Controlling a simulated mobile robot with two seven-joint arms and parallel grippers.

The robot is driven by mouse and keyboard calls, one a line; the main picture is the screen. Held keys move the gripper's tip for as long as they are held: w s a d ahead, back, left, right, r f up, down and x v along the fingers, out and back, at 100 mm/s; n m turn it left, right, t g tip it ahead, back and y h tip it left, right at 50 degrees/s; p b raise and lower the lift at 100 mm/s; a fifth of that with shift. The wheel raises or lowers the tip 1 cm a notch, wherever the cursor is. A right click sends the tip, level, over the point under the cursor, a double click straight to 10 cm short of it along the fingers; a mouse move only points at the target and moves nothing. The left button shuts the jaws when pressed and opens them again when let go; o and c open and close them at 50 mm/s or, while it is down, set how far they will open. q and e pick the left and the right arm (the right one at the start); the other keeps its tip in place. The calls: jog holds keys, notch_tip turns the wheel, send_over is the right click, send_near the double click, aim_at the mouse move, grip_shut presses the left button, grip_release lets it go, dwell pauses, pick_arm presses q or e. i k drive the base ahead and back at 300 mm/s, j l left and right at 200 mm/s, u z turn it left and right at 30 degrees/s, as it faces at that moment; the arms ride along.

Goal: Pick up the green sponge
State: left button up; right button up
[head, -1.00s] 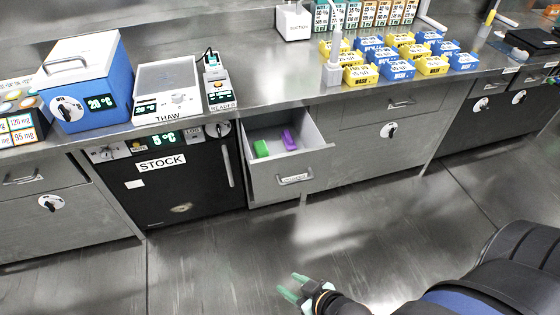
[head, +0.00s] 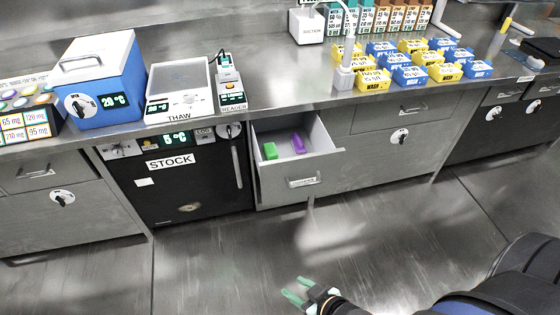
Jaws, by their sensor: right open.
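The green sponge (head: 270,151) lies in an open drawer (head: 287,184) below the counter, in the head view. A purple sponge-like block (head: 298,144) lies to its right in the same drawer. My right gripper (head: 297,291) is at the bottom of the view, with its two pale green fingers apart and nothing visible between them. It is out in front of the drawer, well apart from the sponge. My left gripper does not show.
A black STOCK fridge (head: 190,187) stands left of the drawer. The counter (head: 290,93) carries a blue box (head: 102,82), a THAW device (head: 182,98) and several yellow and blue racks. The floor (head: 230,255) before the drawer is clear.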

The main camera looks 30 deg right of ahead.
aim_at(271, 152)
jog(key=z, duration=3.25)
jog(key=u, duration=2.5)
jog(key=i+l+u, duration=0.1)
jog(key=i+l, duration=0.2)
jog(key=l, duration=0.15)
